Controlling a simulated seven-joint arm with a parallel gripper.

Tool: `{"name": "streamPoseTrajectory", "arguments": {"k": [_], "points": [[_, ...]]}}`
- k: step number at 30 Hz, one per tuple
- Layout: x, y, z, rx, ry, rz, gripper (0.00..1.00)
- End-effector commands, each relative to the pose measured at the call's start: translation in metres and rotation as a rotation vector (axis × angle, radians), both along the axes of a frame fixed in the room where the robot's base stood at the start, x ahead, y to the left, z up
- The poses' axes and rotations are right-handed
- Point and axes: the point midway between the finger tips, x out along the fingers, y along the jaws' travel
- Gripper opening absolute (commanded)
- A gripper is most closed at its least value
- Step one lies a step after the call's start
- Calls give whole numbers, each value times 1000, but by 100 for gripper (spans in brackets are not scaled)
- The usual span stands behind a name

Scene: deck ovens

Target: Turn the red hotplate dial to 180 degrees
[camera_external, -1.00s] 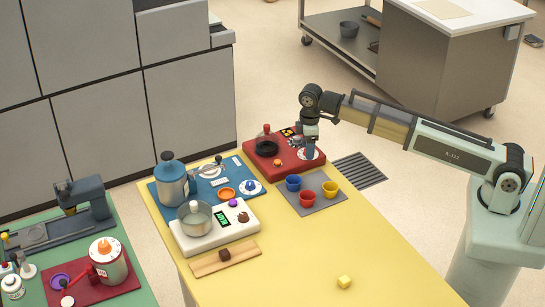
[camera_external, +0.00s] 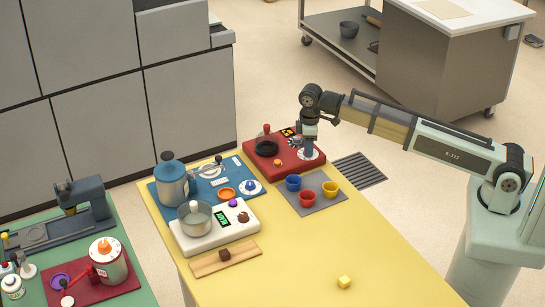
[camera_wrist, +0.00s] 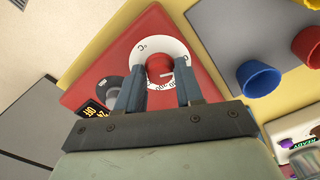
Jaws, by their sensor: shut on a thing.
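The red hotplate (camera_external: 262,152) stands at the far end of the yellow table. It also fills the middle of the wrist view (camera_wrist: 120,60). Its red dial (camera_wrist: 159,66) sits on a white ring with dark markings (camera_wrist: 178,48). My gripper (camera_wrist: 158,85) is shut on the dial, one finger on each side. In the external view my gripper (camera_external: 308,150) points down over the hotplate's right corner and hides the dial. The dial's exact angle is hard to tell.
A grey mat (camera_external: 316,203) with blue, red and yellow cups lies close in front of the hotplate. A white hotplate with a pot (camera_external: 212,231) stands nearer.

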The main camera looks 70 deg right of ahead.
Motion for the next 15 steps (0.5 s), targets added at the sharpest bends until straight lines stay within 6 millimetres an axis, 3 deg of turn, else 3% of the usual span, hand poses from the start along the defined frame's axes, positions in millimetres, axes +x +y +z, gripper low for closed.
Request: {"name": "streamPoseTrajectory", "arguments": {"k": [15], "points": [[0, 0, 0, 0, 0, -454, 6]]}}
